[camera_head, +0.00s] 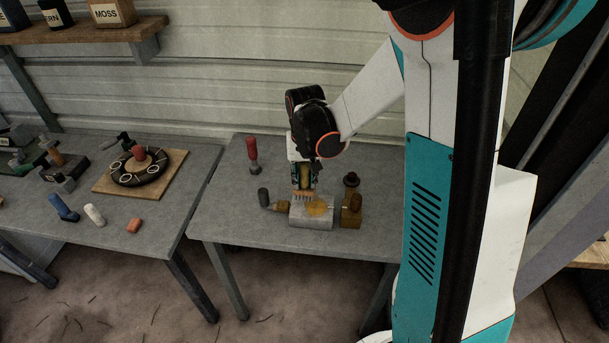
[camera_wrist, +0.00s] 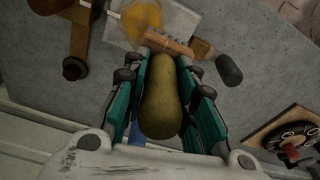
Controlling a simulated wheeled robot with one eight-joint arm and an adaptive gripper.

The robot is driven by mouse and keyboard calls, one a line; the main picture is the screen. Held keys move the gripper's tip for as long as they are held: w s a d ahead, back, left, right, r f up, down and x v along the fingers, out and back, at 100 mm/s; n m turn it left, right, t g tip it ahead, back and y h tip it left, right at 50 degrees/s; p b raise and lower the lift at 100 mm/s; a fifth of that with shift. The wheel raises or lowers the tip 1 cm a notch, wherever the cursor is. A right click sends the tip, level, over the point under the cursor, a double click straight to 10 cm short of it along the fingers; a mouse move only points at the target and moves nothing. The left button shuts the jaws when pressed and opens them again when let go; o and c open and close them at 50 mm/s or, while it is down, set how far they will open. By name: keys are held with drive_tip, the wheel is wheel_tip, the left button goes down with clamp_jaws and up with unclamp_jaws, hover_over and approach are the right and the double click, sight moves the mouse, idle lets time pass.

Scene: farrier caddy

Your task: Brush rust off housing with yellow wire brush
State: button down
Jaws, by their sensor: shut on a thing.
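My gripper (camera_head: 303,182) points down over the right-hand table and is shut on the yellow handle of the wire brush. In the wrist view the brush handle (camera_wrist: 162,105) lies between the two fingers, with its wooden head (camera_wrist: 170,43) beyond the fingertips. The brush (camera_head: 304,195) is upright, bristles down, at the left part of the grey housing (camera_head: 312,222). An orange-brown rust patch (camera_head: 319,206) covers part of the housing's top, right beside the brush; it also shows in the wrist view (camera_wrist: 142,17). Whether the bristles touch the housing is unclear.
A brown fixture with a dark knob (camera_head: 351,203) stands close right of the housing. The table's front left is clear. Another table (camera_head: 150,238) holds a board with a dark ring.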

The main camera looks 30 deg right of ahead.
sight(305, 186)
drive_tip(key=shift+f+b, duration=1.05)
drive_tip(key=shift+f, duration=0.45)
drive_tip(key=shift+f+b, duration=0.45)
drive_tip(key=shift+f, duration=0.1)
drive_tip(key=shift+s+d+r, duration=0.1)
drive_tip(key=shift+s+d, duration=0.3)
drive_tip(key=shift+d, duration=0.25)
drive_tip(key=shift+s+d, duration=0.4)
drive_tip(key=shift+d, duration=0.2)
drive_tip(key=shift+s+d, duration=0.45)
drive_tip(key=shift+d, duration=0.15)
drive_tip(key=shift+s+d, duration=0.4)
drive_tip(key=shift+d, duration=0.2)
drive_tip(key=shift+w+a, duration=0.1)
